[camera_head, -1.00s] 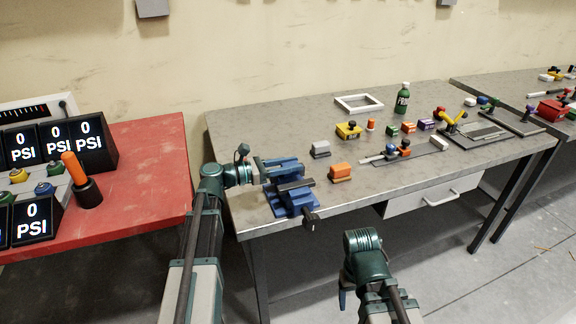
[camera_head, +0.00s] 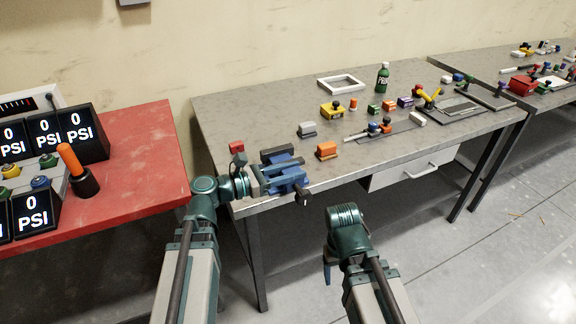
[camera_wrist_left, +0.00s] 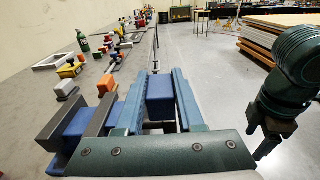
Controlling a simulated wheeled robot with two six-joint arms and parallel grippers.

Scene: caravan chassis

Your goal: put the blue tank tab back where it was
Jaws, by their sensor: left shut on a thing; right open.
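The blue tank tab (camera_wrist_left: 160,96) appears as a small blue block with a darker top, between the two fingers of my left gripper (camera_wrist_left: 160,92) in the left wrist view. The fingers are shut on its two sides. In the head view my left gripper (camera_head: 262,181) is at the left front corner of the grey bench, beside and partly over the blue vise (camera_head: 290,178); the tab cannot be made out there. My right gripper (camera_head: 327,270) hangs in front of the bench, away from everything, its fingers mostly hidden by the wrist.
The grey bench (camera_head: 240,115) holds a red block (camera_head: 237,147), a grey block (camera_head: 307,129), an orange block (camera_head: 326,151) and a green bottle (camera_head: 383,77). The red table (camera_head: 140,150) with PSI displays stands left. The floor in front right is clear.

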